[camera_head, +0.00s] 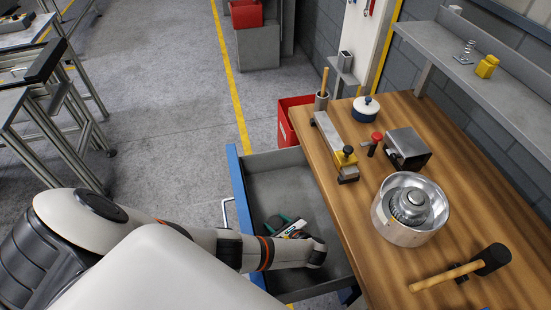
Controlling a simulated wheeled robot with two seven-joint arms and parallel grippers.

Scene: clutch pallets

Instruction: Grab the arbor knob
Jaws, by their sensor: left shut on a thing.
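A small knob with a red top and a dark stem (375,143) stands on the wooden workbench; a black knob (348,150) tops a yellow block nearby. I cannot tell which is the arbor knob. My left arm reaches from the left across the open drawer (239,180). My left gripper (316,252) is at the arm's end, over the drawer's right part near the bench edge and apart from both knobs. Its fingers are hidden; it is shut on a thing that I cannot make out. My right gripper is not in view.
The workbench (440,190) carries a metal drum (402,232), a mallet (450,276), a metal block (407,148), a long metal bar (328,136) and a blue-and-white pot (366,109). Tools (290,227) lie in the drawer. A red bin (288,122) stands behind. A shelf runs along the right.

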